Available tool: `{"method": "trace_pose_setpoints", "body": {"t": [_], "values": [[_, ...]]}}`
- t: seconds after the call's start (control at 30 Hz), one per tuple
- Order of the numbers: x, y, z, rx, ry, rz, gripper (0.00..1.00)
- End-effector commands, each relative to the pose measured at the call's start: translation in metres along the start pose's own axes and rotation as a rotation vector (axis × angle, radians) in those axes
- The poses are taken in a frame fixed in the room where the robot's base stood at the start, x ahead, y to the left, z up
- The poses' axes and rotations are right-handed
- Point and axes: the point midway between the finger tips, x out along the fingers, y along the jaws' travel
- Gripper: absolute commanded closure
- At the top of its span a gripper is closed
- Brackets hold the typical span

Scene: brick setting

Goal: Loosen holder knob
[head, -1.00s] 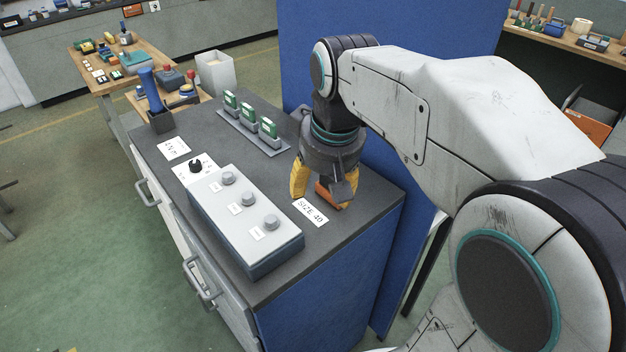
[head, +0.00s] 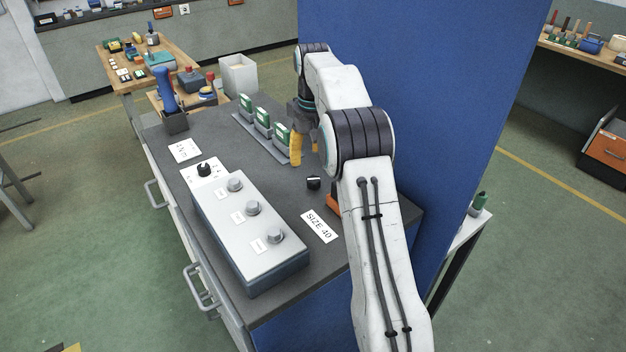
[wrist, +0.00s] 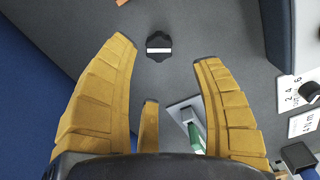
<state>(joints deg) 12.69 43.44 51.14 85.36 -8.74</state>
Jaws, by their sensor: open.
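A black knob with a white line across its top (head: 313,183) stands on the dark bench top. It shows in the wrist view (wrist: 158,45) just beyond the fingertips, clear of them. An orange block (head: 333,203), perhaps the holder, sits near the knob, mostly hidden behind my arm. Only a corner of orange shows at the top of the wrist view. My gripper (wrist: 163,68) is open and empty, its yellow fingers spread. In the head view my gripper (head: 298,150) is above the bench beside the green blocks, partly hidden by my arm.
A grey control box (head: 252,235) with three knobs lies at the bench front. A black dial (head: 204,169) sits on a numbered card. A rack (head: 245,125) of green blocks is near my gripper. A "SIZE 40" card (head: 320,226) lies nearby. A blue panel (head: 400,90) stands behind.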

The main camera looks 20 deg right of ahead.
Motion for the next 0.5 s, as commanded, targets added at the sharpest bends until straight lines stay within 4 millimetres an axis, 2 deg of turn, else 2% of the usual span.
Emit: {"method": "trace_pose_setpoints", "body": {"t": [0.3, 0.5], "values": [[0.04, 0.001, 0.0, 0.0, -0.005, -0.001, 0.4], [0.06, 0.001, 0.0, 0.0, -0.003, 0.0, 0.4]]}}
